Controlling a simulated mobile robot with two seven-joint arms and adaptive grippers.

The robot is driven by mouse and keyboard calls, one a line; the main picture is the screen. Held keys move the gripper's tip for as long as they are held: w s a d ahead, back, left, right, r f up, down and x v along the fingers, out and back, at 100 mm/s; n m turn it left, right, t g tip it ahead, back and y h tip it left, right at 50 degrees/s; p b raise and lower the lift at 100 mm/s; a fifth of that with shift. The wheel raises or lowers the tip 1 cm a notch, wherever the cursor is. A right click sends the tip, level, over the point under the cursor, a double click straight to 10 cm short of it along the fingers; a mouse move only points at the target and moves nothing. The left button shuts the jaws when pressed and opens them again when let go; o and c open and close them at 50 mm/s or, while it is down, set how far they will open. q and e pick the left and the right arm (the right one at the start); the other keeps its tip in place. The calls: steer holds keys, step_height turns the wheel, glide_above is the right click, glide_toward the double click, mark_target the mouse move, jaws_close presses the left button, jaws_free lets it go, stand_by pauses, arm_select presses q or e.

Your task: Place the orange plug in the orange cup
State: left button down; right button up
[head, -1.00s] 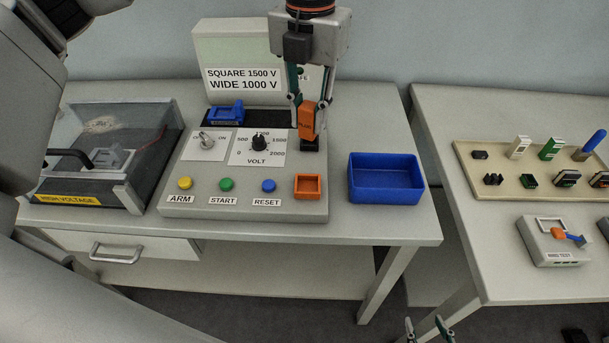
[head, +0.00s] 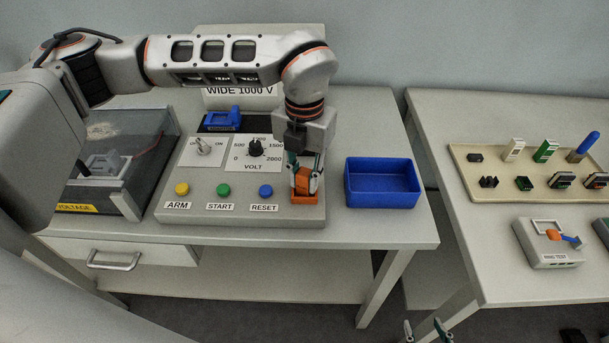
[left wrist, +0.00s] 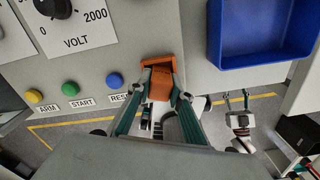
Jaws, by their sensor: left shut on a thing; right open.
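My left gripper (head: 305,172) is shut on the orange plug (head: 302,183) and points down at the front right of the grey test panel. The plug is directly over the orange cup (head: 308,201), whose front wall shows below it. In the left wrist view the plug (left wrist: 160,86) is between the fingertips (left wrist: 160,95), with the cup's orange rim (left wrist: 157,62) around or just beyond its end. I cannot tell how far the plug is inside the cup. My right gripper (head: 426,331) is open and empty at the bottom edge, far from the panel.
A blue bin (head: 383,183) stands just right of the panel. The yellow, green and blue buttons are left of the cup, with the volt knob (head: 255,149) behind. A clear-sided high-voltage box (head: 120,150) is at left. A connector tray (head: 470,190) lies on the right table.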

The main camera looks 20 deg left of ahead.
mark_target(304, 172)
arm_select(q)
steer(key=shift+f, duration=0.15)
steer(key=c, duration=1.8)
jaws_free()
steer(key=shift+r, duration=0.55)
step_height(304, 172, up, 11)
steer(key=shift+r+b, duration=0.15)
steer(key=shift+b, duration=0.15)
